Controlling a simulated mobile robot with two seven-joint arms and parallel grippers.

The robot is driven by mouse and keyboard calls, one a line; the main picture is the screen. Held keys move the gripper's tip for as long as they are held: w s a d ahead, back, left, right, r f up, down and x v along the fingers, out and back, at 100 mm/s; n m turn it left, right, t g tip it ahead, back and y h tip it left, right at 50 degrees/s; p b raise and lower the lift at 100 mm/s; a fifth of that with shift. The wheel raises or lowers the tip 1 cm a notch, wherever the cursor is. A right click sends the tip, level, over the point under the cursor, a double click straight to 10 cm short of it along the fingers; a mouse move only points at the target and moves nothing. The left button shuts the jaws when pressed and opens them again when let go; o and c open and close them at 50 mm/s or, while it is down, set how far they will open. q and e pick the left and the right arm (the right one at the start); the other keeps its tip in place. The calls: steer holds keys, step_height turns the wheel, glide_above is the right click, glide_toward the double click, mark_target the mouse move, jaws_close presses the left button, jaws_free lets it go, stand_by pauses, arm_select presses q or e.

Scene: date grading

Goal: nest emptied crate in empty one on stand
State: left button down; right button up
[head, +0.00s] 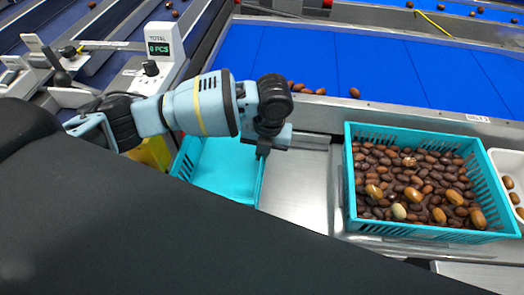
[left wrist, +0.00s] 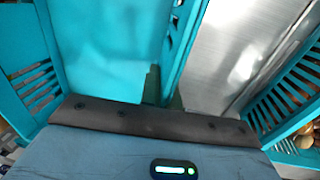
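An empty teal crate (head: 222,170) sits left of centre in the head view, partly hidden by my left arm and by a large black shape in the foreground. My left gripper (head: 265,150) is at its right-hand wall. In the left wrist view, the fingers of the left gripper (left wrist: 165,88) stand close together on either side of the slotted crate wall (left wrist: 182,35), shut on it. The crate's bare floor (left wrist: 105,45) shows to the left. My right gripper is not in view. No stand can be made out.
A teal crate (head: 349,190) full of brown dates stands to the right, with a bare metal strip (head: 300,185) between the crates. A white tray (head: 493,160) is at the far right. A blue belt (head: 400,65) with a few dates runs behind. A counter display (head: 160,47) stands back left.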

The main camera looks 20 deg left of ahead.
arm_select(q)
steer(key=shift+f, duration=0.15)
steer(key=shift+f, duration=0.25)
steer(key=c, duration=1.6)
jaws_free()
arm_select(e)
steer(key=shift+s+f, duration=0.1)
arm_select(q)
steer(key=shift+o, duration=0.2)
